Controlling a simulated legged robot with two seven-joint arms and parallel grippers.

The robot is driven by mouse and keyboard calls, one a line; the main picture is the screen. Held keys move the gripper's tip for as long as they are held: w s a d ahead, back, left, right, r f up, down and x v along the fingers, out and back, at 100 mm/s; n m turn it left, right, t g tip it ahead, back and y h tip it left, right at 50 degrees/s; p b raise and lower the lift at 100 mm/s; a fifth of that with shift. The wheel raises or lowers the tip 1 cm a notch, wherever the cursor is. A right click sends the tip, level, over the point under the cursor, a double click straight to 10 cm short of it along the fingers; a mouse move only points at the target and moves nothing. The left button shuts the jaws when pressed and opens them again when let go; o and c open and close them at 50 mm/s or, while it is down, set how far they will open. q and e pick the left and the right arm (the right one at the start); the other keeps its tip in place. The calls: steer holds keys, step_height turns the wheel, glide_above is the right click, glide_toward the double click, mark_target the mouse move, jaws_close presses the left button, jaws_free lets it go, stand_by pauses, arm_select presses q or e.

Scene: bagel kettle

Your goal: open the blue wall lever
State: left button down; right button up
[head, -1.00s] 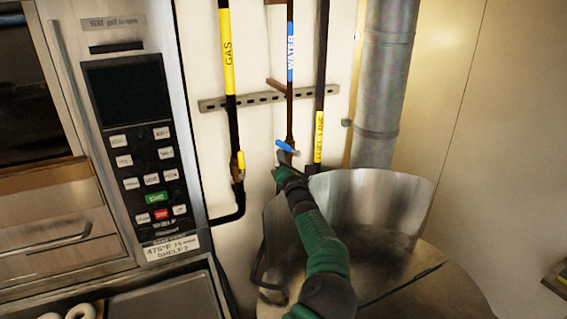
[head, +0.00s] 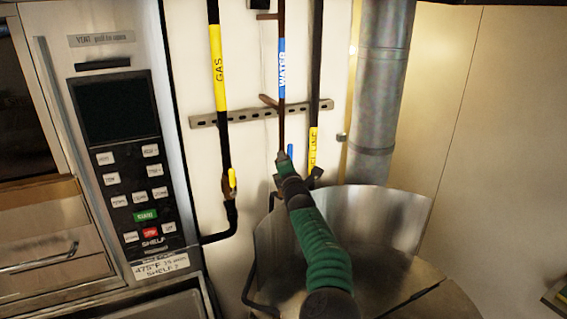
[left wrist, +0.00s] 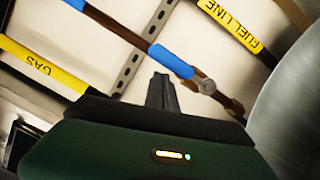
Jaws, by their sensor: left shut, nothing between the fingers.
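The blue wall lever (head: 290,151) stands nearly upright, roughly in line with the copper water pipe (head: 282,122). In the left wrist view the lever (left wrist: 171,61) runs along the pipe, with its metal pivot (left wrist: 207,86) at one end. My left gripper (head: 282,156) is at the lever's left side in the head view, partly hiding the valve. In the left wrist view the gripper's fingers (left wrist: 162,90) are together and empty, close to the lever; I cannot tell whether they touch it. My right gripper is not in view.
A yellow-handled gas valve (head: 232,178) is on the pipe to the left. The fuel line pipe (head: 316,85) runs close on the right. A metal kettle (head: 375,215) stands below, under my left arm. An oven control panel (head: 135,180) is at the left.

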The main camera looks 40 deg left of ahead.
arm_select(q)
steer(key=shift+w+d+r, duration=0.15)
steer(key=shift+d+r, duration=0.2)
steer(key=shift+d, duration=0.15)
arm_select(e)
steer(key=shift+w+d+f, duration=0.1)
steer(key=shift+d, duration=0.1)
arm_select(q)
steer(key=shift+f, duration=0.1)
